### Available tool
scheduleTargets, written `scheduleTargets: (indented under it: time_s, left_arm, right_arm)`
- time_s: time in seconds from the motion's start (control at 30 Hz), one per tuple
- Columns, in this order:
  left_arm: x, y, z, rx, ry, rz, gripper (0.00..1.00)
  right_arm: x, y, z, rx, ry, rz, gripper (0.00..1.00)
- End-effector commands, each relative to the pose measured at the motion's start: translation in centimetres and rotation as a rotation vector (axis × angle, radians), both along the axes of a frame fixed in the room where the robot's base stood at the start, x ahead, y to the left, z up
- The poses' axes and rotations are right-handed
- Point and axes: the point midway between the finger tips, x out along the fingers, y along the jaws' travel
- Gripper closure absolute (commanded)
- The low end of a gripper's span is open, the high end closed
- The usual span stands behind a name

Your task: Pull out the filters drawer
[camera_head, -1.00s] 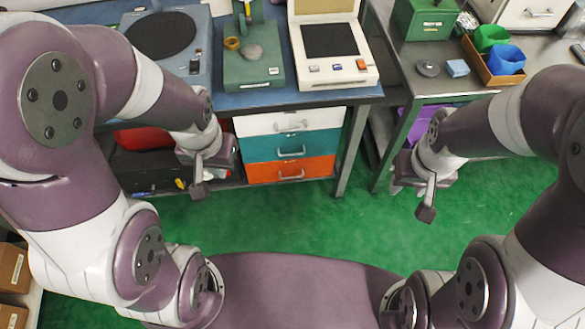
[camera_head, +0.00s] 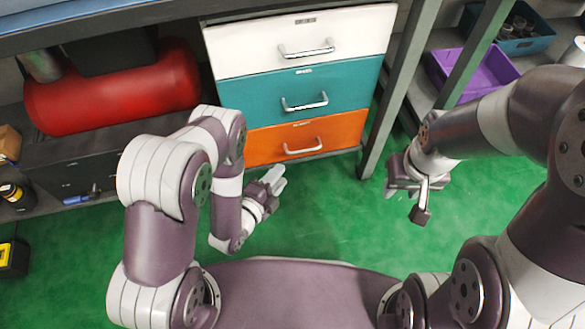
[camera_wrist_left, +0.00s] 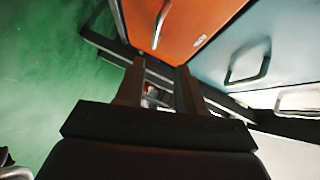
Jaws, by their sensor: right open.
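A stack of three drawers under the bench shows a white top drawer (camera_head: 235,48), a teal middle drawer (camera_head: 245,97) and an orange bottom drawer (camera_head: 262,145). All look shut, each with a silver bar handle. Their labels are too small to read, so I cannot tell which is for filters. My left gripper (camera_head: 279,180) is open and empty, below and in front of the orange drawer. In the left wrist view, the orange drawer (camera_wrist_left: 185,22) and its handle (camera_wrist_left: 157,25) lie beyond the apart fingers (camera_wrist_left: 160,90). My right gripper (camera_head: 405,203) is open and empty, right of the stack.
A red tank (camera_head: 115,88) and a dark case (camera_head: 80,150) sit left of the drawers. A bench leg (camera_head: 385,120) stands close on the right. A purple bin (camera_head: 480,72) is on a shelf further right. Green floor (camera_head: 325,215) in front is clear.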

Motion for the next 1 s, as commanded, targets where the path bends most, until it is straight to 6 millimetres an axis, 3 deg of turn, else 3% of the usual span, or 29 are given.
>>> scheduleTargets:
  time_s: [0.03,0.17,0.27,0.63,0.8,1.0]
  left_arm:
    - [-0.8,-0.1,-2.3,0.007,-0.037,-0.009,0.62]
    - [-1.4,-0.3,-2.5,0.020,-0.098,-0.019,0.62]
    - [-0.1,-1.0,-2.6,0.021,-0.106,-0.021,0.62]
    - [7.7,-5.0,-4.0,0.018,-0.101,-0.018,0.62]
    - [9.2,-5.8,-4.0,0.020,-0.099,-0.018,0.62]
    - [9.5,-5.9,-3.7,0.019,-0.098,-0.016,0.62]
  right_arm:
    - [0.0,0.0,-2.2,0.000,-0.002,0.000,0.57]
    - [0.0,0.0,-2.7,0.000,-0.002,0.000,0.57]
    - [0.0,0.0,-3.4,0.000,-0.002,0.000,0.57]
    - [0.0,0.0,-8.1,0.000,-0.001,0.000,0.57]
    - [0.0,0.0,-8.7,0.000,-0.001,0.000,0.57]
    - [0.0,0.0,-8.6,0.000,-0.001,0.000,0.57]
